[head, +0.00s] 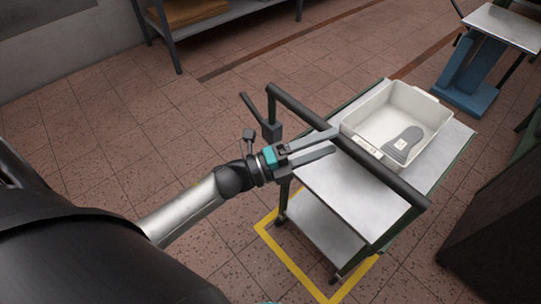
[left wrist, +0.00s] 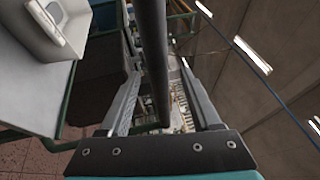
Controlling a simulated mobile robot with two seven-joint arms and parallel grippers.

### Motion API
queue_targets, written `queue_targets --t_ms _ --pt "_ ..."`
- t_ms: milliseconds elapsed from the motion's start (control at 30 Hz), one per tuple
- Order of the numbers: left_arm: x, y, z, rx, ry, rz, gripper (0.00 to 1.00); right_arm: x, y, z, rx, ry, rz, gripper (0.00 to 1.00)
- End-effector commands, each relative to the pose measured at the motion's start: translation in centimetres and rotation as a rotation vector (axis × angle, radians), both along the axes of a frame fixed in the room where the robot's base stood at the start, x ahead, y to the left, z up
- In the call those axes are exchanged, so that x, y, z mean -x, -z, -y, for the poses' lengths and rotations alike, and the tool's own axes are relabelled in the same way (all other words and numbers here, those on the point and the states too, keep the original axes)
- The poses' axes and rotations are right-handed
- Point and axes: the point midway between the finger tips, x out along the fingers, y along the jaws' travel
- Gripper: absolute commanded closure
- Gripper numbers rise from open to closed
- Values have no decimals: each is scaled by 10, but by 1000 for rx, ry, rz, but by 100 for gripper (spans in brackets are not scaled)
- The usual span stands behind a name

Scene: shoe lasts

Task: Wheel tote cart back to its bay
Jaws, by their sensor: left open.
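The tote cart (head: 330,195) has a pale top, a lower shelf and a dark handle bar (head: 385,178) across its near end. A white tote (head: 362,118) with a grey sole-shaped piece (head: 403,144) inside stands on top. My left gripper (head: 337,142) is open at the handle bar. In the left wrist view the bar (left wrist: 153,50) runs between the two spread fingers; contact cannot be told. The cart's near wheels are by a yellow floor outline (head: 290,267), near legs inside it; its far part is hidden under the cart. My right gripper is out of view.
A dark lever (head: 258,112) stands by the handle's left end. A shelf rack (head: 210,20) is at the back, a blue stand (head: 470,75) at the back right, and a dark cabinet (head: 495,235) close to the right. The tiled floor left of the cart is clear.

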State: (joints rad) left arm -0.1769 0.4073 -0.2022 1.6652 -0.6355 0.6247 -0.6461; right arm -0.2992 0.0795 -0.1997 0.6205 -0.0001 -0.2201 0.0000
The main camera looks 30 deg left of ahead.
Motion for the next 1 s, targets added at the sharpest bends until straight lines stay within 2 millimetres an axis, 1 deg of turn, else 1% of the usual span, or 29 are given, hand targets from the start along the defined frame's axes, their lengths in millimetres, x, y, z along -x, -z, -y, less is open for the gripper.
queue_targets --t_ms 33,300,500,700,1000 --pt "8 4 -7 -4 -1 -5 36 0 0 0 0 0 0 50" --pt "52 15 -48 -4 -1 -6 36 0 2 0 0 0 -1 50" --pt "79 21 -73 -5 -1 -4 36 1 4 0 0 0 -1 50" --pt "93 24 -86 -3 1 -1 36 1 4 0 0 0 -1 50" --pt "96 24 -89 -3 0 0 36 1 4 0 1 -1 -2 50"
